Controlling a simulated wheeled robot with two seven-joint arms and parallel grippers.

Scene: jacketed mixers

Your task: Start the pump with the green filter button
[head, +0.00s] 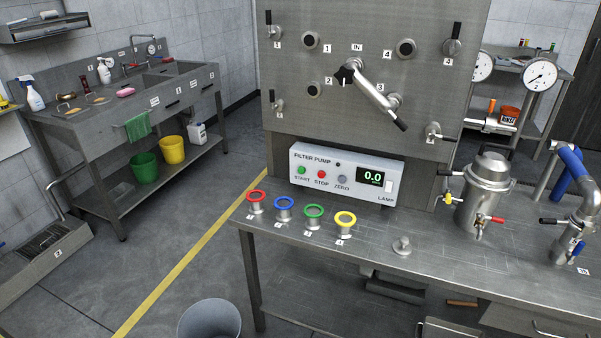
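The filter pump box (345,178) is a white control panel at the back of the steel bench, against the upright panel. Its green START button (302,170) is at the left of the face. Beside it are a red STOP button (321,174) and a grey ZERO button (342,180). The lit green display (371,177) reads 0.0. A white LAMP rocker switch (389,186) is at the right end. Nothing covers the buttons. Neither of my grippers shows in the head view.
The bench (375,256) carries red (256,196), blue (284,202), green (314,211) and yellow (345,218) ringed ports before the box. A steel vessel (486,192) and blue-handled pipe (574,175) stand right. A grey bin (209,320) is on the floor.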

